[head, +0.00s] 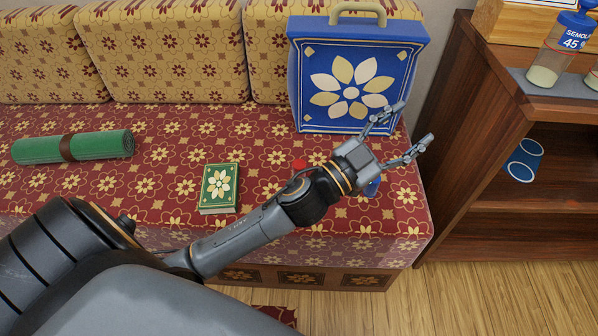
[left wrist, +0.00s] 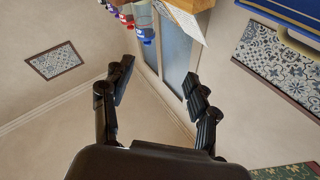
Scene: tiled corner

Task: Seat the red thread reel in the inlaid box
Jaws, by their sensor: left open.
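A small red object (head: 299,165), possibly the red thread reel, shows on the patterned red seat, partly hidden behind my left arm. I cannot clearly make out an inlaid box in either view. My left gripper (head: 415,122) is open and empty above the seat's right end, in front of the blue flowered case (head: 350,92). In the left wrist view its spread fingers (left wrist: 158,72) have nothing between them. A small blue object (head: 373,187) shows just below the gripper's wrist, mostly hidden. My right gripper is not in view.
A green flowered book-like item (head: 219,187) and a rolled green mat (head: 75,147) lie on the seat. The seat between mat and book is clear.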

